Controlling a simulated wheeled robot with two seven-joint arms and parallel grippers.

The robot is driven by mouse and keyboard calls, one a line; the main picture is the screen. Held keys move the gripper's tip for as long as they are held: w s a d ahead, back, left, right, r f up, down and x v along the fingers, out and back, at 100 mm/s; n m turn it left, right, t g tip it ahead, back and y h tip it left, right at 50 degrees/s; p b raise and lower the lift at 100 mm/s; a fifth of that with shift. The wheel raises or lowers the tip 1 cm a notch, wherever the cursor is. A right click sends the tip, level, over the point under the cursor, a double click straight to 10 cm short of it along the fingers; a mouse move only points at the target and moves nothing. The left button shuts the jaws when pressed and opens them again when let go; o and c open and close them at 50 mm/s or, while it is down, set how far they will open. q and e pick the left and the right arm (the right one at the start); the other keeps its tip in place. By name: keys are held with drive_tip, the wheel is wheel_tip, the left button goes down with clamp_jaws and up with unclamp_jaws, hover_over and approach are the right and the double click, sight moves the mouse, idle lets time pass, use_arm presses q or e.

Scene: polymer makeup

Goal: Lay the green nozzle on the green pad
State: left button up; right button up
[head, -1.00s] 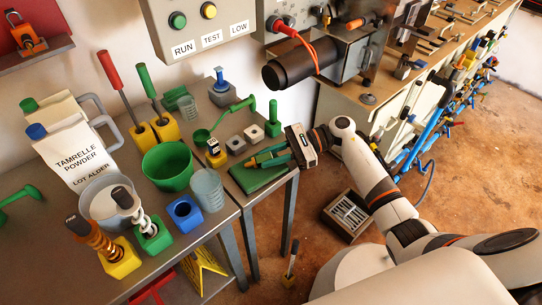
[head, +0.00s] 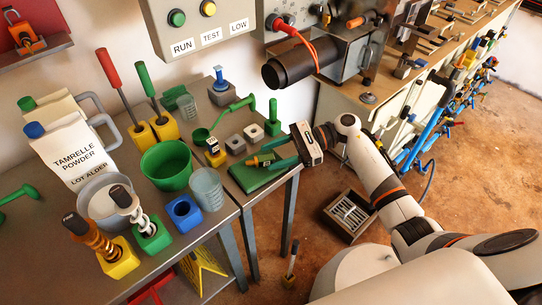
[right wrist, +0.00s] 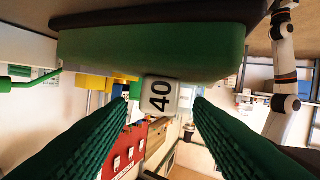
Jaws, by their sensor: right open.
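The green pad (head: 250,180) lies at the right end of the table. My right gripper (head: 262,157) is open above it, with its green fingers spread and pointing left in the head view. A small piece with a yellowish tip (head: 253,161) shows at the pad between the fingertips. It is too small to tell surely that it is the green nozzle. In the right wrist view the pad (right wrist: 120,50) fills the top, and a pale face marked 40 (right wrist: 160,96) shows between the open fingers (right wrist: 160,105). My left gripper is out of view.
The table edge is close.

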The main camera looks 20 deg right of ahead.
drive_tip(key=b+v, duration=0.3)
drive_tip(key=v, duration=0.7)
drive_tip(key=shift+d, duration=0.35)
